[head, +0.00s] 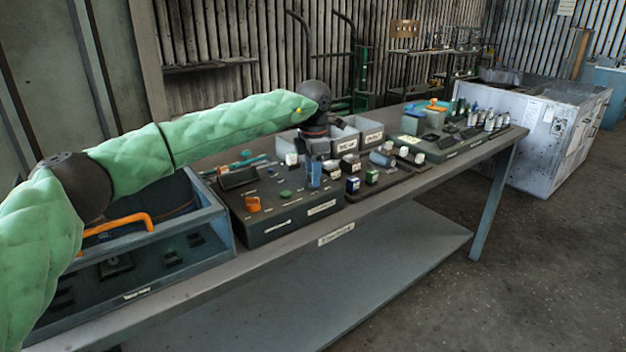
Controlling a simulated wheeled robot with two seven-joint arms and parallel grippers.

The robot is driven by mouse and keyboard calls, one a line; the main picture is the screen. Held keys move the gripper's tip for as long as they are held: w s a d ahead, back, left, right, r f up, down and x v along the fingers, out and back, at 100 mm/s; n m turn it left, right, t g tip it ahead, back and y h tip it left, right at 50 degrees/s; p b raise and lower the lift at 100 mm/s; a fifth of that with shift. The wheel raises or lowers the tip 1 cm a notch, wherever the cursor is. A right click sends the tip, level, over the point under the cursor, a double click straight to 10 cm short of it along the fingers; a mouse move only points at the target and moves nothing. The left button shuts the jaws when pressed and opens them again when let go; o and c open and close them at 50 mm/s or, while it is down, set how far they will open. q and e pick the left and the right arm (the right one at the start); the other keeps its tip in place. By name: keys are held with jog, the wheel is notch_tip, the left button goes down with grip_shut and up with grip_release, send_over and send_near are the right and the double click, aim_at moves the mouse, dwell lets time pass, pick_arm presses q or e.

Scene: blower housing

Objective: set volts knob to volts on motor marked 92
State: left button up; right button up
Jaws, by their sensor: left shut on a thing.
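My left gripper (314,160) reaches over the right part of a dark control box (280,225), pointing down. It is shut on a small blue piece (314,176) at the box top; I cannot tell whether this is a knob. An orange knob (253,204) and a green knob (285,194) show on the box top. Small blocky parts, one white and blue (353,185), one green and white (372,176), stand on a dark tray to the right; they may be motors. No number 92 is readable from here. My right gripper is not in view.
A blue-grey open case (215,222) with an orange handle (118,224) stands at the left of the long bench. Grey bins (371,134) stand behind the small parts. Another dark panel (460,138) with several parts lies farther right. The bench's front edge (380,203) is clear.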

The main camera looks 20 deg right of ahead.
pick_arm(q)
jog(key=m+b, duration=0.1)
jog(key=m, duration=0.2)
jog(key=shift+m, duration=0.4)
jog(key=m+b, duration=0.1)
jog(key=m, duration=0.4)
jog(key=m+b, duration=0.1)
jog(key=m, duration=0.4)
jog(key=shift+m, duration=0.4)
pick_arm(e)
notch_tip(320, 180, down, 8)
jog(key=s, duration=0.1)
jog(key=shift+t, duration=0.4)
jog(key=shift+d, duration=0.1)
pick_arm(q)
jog(key=o, duration=1)
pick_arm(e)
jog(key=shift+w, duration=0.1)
pick_arm(q)
notch_tip(320, 180, up, 8)
jog(key=shift+f, duration=0.15)
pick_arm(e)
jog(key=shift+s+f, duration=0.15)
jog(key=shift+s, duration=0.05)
